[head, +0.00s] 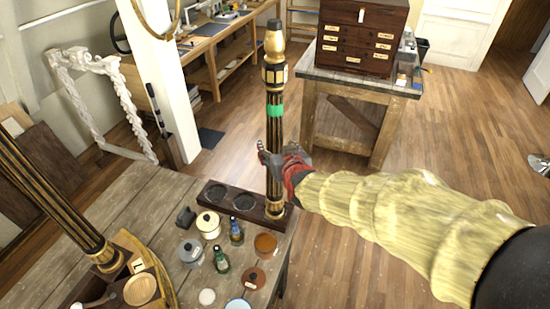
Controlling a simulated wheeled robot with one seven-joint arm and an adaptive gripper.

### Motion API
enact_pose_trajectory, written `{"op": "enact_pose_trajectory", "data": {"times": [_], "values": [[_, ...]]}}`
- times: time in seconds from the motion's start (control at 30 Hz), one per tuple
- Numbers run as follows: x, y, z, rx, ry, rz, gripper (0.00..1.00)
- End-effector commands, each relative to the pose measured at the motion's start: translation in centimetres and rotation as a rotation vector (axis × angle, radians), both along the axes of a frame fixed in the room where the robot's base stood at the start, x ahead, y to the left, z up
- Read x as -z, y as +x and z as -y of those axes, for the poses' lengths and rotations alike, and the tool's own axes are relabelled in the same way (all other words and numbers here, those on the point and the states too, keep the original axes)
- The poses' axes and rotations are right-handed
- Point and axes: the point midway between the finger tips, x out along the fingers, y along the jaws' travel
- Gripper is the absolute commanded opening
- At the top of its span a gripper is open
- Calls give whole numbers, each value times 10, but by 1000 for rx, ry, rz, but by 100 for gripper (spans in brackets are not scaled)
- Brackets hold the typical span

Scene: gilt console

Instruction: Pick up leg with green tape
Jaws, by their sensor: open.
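The leg with green tape (275,135) stands upright in the head view, dark and fluted with gilt parts and a green band near its upper middle. Its foot is in the right end of a dark wooden rack (226,199) on the workbench. My gripper (264,155) is open at the leg's middle, below the green tape. One finger shows to the left of the leg and the red-and-grey gripper body is to its right. I cannot tell whether the fingers touch the leg.
The workbench (150,200) holds several jars, small bottles and lids in front of the rack. Another dark gilt leg (50,190) slants at the left. A drawer cabinet (360,37) stands on a side table (395,88) behind. A white post (160,80) rises behind the bench.

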Motion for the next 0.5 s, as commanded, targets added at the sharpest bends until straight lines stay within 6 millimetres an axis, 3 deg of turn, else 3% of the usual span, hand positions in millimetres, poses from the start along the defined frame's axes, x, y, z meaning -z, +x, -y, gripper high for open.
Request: {"op": "enact_pose_trajectory", "data": {"times": [0.3, 0.5], "values": [[13, 37, -6, 0, 0, -1, 60], [15, 43, -8, 0, 0, 0, 60]]}}
